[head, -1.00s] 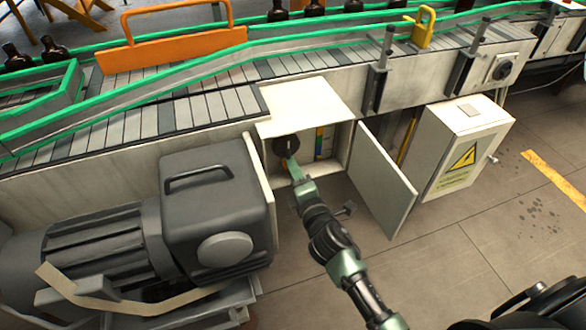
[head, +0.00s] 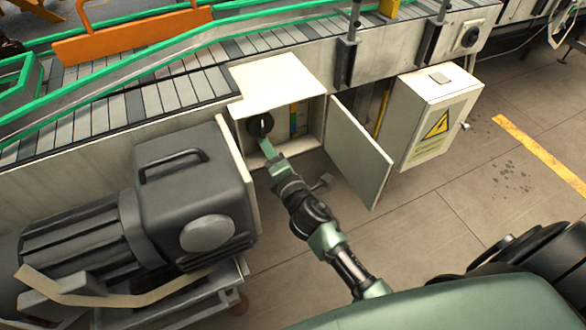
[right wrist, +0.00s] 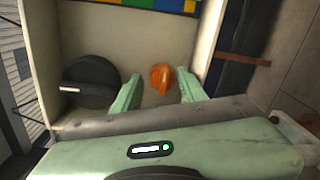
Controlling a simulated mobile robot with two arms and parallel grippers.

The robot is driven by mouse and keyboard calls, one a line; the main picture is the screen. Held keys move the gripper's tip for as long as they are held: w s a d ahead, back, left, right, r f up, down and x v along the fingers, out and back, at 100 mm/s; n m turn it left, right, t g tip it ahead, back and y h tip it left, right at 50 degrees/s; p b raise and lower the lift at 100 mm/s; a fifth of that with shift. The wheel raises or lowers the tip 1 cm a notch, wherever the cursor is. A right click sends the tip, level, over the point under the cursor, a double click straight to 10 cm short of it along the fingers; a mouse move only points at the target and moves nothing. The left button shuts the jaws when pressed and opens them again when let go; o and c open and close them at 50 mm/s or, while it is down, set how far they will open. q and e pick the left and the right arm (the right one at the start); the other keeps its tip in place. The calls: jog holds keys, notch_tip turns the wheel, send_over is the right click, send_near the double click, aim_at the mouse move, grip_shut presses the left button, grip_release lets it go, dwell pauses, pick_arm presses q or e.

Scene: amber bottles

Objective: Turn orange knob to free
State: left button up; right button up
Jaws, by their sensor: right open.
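The orange knob (right wrist: 162,79) is on the pale back panel inside the open box (right wrist: 225,14), in the right wrist view. It shows between the two green fingertips of my right gripper (right wrist: 160,92), which is open, with a gap on each side of the knob. I cannot tell whether the tips reach the panel's depth. In the head view my right gripper (head: 267,148) reaches into the box (head: 276,82) below a black knob (head: 260,125), and the orange knob is hidden. My left gripper is not in view.
The black knob (right wrist: 90,82) with a white mark sits left of the orange knob. The box's open door (head: 358,152) stands to the right of my arm. A grey motor (head: 190,195) is close on the left. A white cabinet (head: 432,115) stands further right.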

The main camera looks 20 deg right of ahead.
jog(key=n, duration=0.4)
jog(key=shift+d+f+h, duration=0.1)
jog(key=shift+f+h, duration=0.05)
jog(key=shift+h, duration=0.15)
jog(key=n+p, duration=0.1)
jog(key=n, duration=0.3)
jog(key=shift+n, duration=0.3)
jog(key=n, duration=0.6)
jog(key=shift+n+t, duration=0.3)
jog(key=shift+n, duration=0.1)
jog(key=s+n, duration=0.1)
jog(key=s, duration=0.7)
jog(key=s+d+f+m+g+p, duration=0.1)
jog(key=s+f+m+g, duration=0.2)
jog(key=f, duration=0.6)
jog(key=s+d+f+m+g+p, duration=0.1)
jog(key=s+f+m+g+p, duration=0.1)
jog(key=s+f+m, duration=0.3)
jog(key=s+d+f+m+g+p, duration=0.1)
jog(key=s+f+m+g, duration=0.2)
jog(key=f+m, duration=0.5)
jog(key=shift+s+f+g, duration=0.4)
jog(key=shift+s+f, duration=0.1)
jog(key=shift+f, duration=2.05)
